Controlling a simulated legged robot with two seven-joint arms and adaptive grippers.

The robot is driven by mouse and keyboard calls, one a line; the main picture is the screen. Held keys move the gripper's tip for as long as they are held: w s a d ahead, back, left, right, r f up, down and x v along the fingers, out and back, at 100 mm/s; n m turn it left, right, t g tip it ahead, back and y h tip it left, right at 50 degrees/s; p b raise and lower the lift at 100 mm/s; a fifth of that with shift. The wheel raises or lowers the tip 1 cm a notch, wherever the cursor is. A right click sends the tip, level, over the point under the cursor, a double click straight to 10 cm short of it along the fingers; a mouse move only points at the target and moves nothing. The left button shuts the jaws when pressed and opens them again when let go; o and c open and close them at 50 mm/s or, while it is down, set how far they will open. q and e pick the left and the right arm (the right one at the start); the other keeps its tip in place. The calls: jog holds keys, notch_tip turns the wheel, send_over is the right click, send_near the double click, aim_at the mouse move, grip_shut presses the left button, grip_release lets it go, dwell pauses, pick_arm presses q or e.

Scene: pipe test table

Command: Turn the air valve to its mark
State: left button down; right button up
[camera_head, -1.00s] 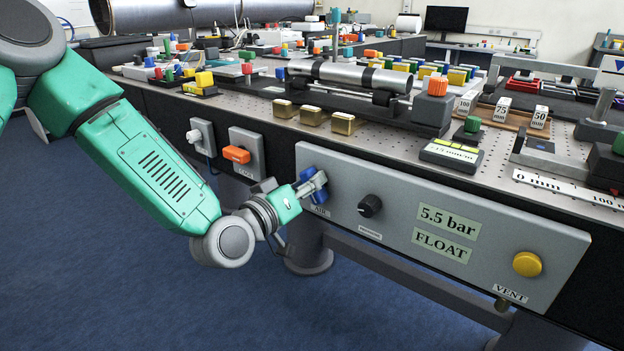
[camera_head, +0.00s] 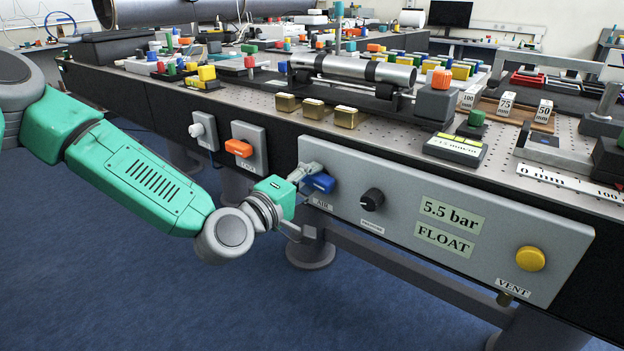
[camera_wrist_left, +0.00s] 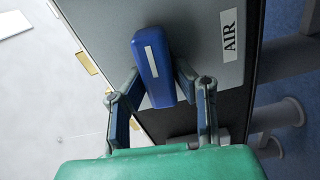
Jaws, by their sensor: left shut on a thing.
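The air valve's blue handle (camera_head: 321,183) sits at the left end of the grey panel, above the AIR label (camera_head: 321,204). It lies roughly along the panel's length in the head view. In the left wrist view the handle (camera_wrist_left: 151,62) is a blue bar with a white line on its face. My left gripper (camera_head: 308,176) is at the handle. In the left wrist view its fingers (camera_wrist_left: 160,84) stand on either side of the handle's near end, shut on it. The fingers partly hide the valve's base, and I cannot make out a mark. My right gripper is out of view.
On the same grey panel (camera_head: 400,258) are a black knob (camera_head: 372,199), a 5.5 bar FLOAT display (camera_head: 448,228) and a yellow VENT button (camera_head: 530,259). An orange switch (camera_head: 239,148) and a white plug (camera_head: 197,130) are to the left. Open floor lies below.

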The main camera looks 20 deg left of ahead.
pick_arm(q)
jog(key=shift+a+f+n, duration=0.15)
jog(key=shift+n, duration=0.55)
jog(key=c, duration=1.3)
grip_release()
jog(key=shift+w+f, duration=0.1)
jog(key=shift+w, duration=0.05)
jog(key=v, duration=1.2)
